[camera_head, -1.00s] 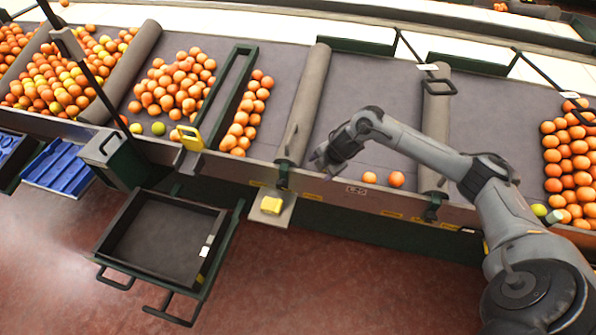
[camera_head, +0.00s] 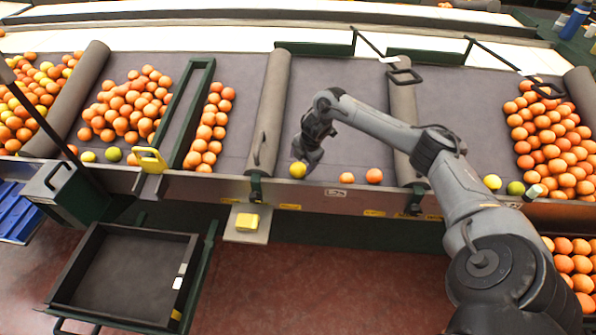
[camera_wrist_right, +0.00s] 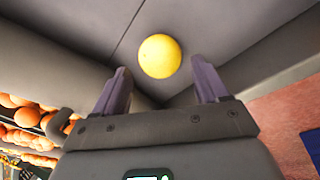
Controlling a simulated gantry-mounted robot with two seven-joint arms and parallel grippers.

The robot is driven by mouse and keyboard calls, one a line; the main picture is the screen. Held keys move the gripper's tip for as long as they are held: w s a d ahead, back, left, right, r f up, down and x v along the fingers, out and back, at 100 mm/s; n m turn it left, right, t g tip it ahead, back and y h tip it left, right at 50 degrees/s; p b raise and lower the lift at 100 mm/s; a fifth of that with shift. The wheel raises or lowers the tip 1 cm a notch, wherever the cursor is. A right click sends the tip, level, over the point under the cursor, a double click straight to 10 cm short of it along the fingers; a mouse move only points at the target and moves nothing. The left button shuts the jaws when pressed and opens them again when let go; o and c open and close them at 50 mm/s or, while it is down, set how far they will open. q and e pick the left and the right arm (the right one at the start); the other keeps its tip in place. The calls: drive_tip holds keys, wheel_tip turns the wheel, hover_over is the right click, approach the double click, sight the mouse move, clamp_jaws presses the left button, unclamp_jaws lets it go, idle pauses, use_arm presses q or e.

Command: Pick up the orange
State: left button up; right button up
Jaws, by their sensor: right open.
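Two oranges (camera_head: 346,178) (camera_head: 374,176) lie at the front edge of the belt section in the middle of the head view. A yellow fruit (camera_head: 298,169) lies to their left in the same section. My right gripper (camera_head: 305,156) is just above and behind the yellow fruit, to the left of the two oranges. In the right wrist view, the gripper's fingers (camera_wrist_right: 158,72) are open, with the yellow fruit (camera_wrist_right: 160,56) beyond and between the tips, apart from them. My left gripper is not in view.
Padded grey dividers (camera_head: 268,115) (camera_head: 405,115) bound this section. Orange heaps lie left (camera_head: 130,105) and right (camera_head: 550,135). The belt behind my gripper is clear.

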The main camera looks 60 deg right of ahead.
sight(300, 165)
drive_tip(key=shift+b+x, duration=0.65)
drive_tip(key=shift+x, duration=1.7)
drive_tip(key=shift+d, duration=0.1)
drive_tip(key=c, duration=0.9)
drive_tip(key=shift+r, duration=0.2)
